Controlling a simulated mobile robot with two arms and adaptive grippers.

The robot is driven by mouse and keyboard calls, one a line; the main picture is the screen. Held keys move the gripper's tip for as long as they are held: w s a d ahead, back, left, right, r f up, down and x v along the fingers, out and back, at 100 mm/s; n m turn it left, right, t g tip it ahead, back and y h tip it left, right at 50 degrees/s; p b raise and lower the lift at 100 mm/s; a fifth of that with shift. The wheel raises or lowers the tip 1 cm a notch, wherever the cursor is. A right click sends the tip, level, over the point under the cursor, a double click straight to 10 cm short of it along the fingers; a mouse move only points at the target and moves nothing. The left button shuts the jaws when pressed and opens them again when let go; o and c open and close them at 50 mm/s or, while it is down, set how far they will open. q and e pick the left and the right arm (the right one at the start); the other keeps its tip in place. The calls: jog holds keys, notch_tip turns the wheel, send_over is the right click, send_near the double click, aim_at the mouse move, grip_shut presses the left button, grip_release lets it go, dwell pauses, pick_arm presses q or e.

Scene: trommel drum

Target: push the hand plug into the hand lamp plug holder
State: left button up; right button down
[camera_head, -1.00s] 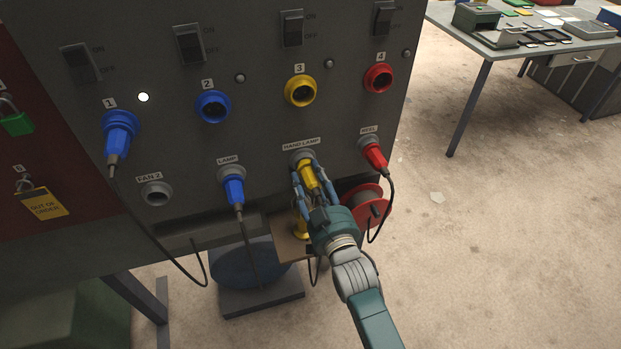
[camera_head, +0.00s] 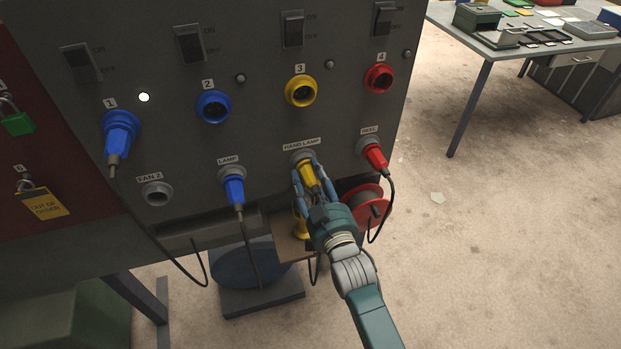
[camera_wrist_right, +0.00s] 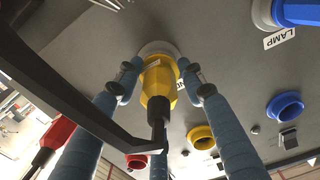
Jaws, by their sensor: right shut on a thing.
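The yellow hand plug (camera_head: 309,178) is at the grey hand lamp plug holder (camera_head: 302,157), under the HAND LAMP label on the panel. My right gripper (camera_head: 307,176) is shut on the plug, with blue fingers on both sides of it. In the right wrist view the yellow plug (camera_wrist_right: 158,82) points into the pale ring of the holder (camera_wrist_right: 157,48), its dark cable end toward the camera. The plug's front is hidden, so I cannot tell how deep it sits. My left gripper is not in view.
Blue plugs sit at socket 1 (camera_head: 119,133) and the LAMP holder (camera_head: 232,184). A red plug (camera_head: 375,155) sits in the REEL holder, close right of my gripper. Sockets 2 (camera_head: 213,107), 3 (camera_head: 300,91) and 4 (camera_head: 379,78) are empty. A red reel (camera_head: 370,205) stands behind my gripper.

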jog(key=c, duration=1)
grip_release()
jog(key=shift+s+d+f, duration=0.1)
jog(key=shift+s, duration=0.25)
jog(key=v, duration=1.1)
jog(key=shift+s, duration=0.15)
jog(key=shift+d, duration=0.1)
jog(key=s+d+f+g+h, duration=0.1)
jog(key=s+d+f+g, duration=0.2)
jog(key=f, duration=0.9)
jog(key=s+d+f+g+h, duration=0.15)
jog(key=s+f, duration=0.25)
jog(key=f, duration=0.7)
jog(key=s+d+f+g, duration=0.2)
jog(key=s+f+g, duration=0.15)
jog(key=f, duration=0.85)
jog(key=s+d+f+g+h, duration=0.1)
jog(key=s+d+f, duration=0.3)
jog(key=s, duration=0.6)
jog(key=s+d+f+g+h, duration=0.1)
jog(key=s+d+f+g, duration=0.3)
jog(key=s+f, duration=0.5)
jog(key=s+d+f+m+g+h, duration=0.1)
jog(key=s+d+f+g, duration=0.2)
jog(key=s, duration=0.9)
notch_tip(320, 180, down, 4)
jog(key=d, duration=0.2)
jog(key=shift+s+d, duration=0.35)
jog(key=shift+s, duration=0.05)
